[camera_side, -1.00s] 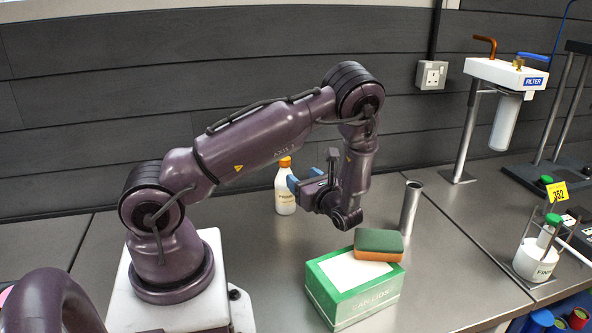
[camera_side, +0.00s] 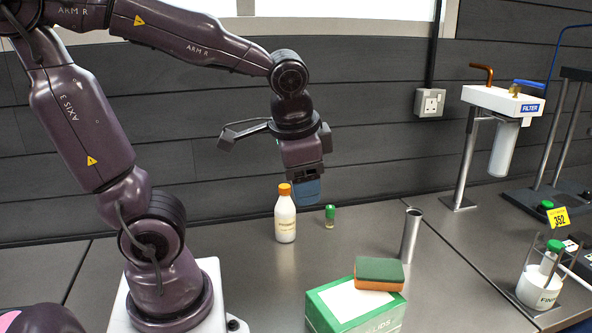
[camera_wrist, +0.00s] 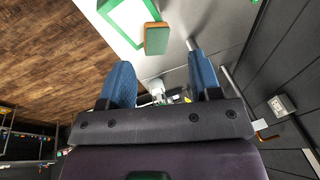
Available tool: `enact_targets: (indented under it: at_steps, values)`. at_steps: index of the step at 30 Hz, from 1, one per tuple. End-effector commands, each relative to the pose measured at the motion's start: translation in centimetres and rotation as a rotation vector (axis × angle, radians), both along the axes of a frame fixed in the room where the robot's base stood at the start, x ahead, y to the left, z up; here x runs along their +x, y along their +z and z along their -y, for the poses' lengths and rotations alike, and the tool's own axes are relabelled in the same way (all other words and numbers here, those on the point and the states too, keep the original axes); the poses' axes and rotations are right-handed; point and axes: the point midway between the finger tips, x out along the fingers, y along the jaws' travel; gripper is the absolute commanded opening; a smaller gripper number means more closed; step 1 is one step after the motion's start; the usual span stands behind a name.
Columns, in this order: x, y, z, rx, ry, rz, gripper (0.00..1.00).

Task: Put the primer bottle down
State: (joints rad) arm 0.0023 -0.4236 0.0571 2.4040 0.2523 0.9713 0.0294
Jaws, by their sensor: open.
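The primer bottle, a white bottle with an orange cap (camera_side: 285,218), stands upright on the steel bench in the side view. Its label is too small to read for sure. My gripper (camera_side: 307,192), with blue fingers, points down just right of the bottle's cap. It appears apart from the bottle, though their depths are hard to compare. In the wrist view the fingers of my gripper (camera_wrist: 162,78) are spread wide, with nothing held between them. I cannot make out the bottle for certain there.
A small green-capped vial (camera_side: 330,216) stands right of the bottle. A metal tube (camera_side: 410,236) stands further right. A green-and-white box (camera_side: 352,308) with a sponge (camera_side: 379,273) on it is in front. A filter stand (camera_side: 505,77) and a white pot (camera_side: 538,288) are at right.

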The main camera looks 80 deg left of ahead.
Motion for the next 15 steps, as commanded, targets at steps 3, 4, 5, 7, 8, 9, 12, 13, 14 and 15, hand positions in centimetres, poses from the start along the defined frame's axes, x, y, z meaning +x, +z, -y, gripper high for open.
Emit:
enact_targets:
  at_steps: [3,4,5,7,8,9,12,13,14,15]
  values:
    - [-1.2,2.0,2.4,-0.111,0.026,0.166,0.58]
    - [-1.4,2.3,2.9,-0.134,0.031,0.196,0.58]
    - [-1.7,2.6,3.3,-0.154,0.034,0.222,0.58]
    - [-2.0,3.1,4.0,-0.189,0.040,0.268,0.58]
    - [-2.1,3.3,4.3,-0.202,0.043,0.283,0.58]
    - [-2.2,3.4,4.5,-0.213,0.044,0.296,0.58]
    - [-2.4,3.5,4.7,-0.226,0.048,0.310,0.58]
    - [-2.4,3.5,4.7,-0.227,0.048,0.310,0.58]
    - [-2.4,3.5,4.7,-0.227,0.048,0.310,0.58]
    - [-2.4,3.5,4.7,-0.227,0.048,0.309,0.58]
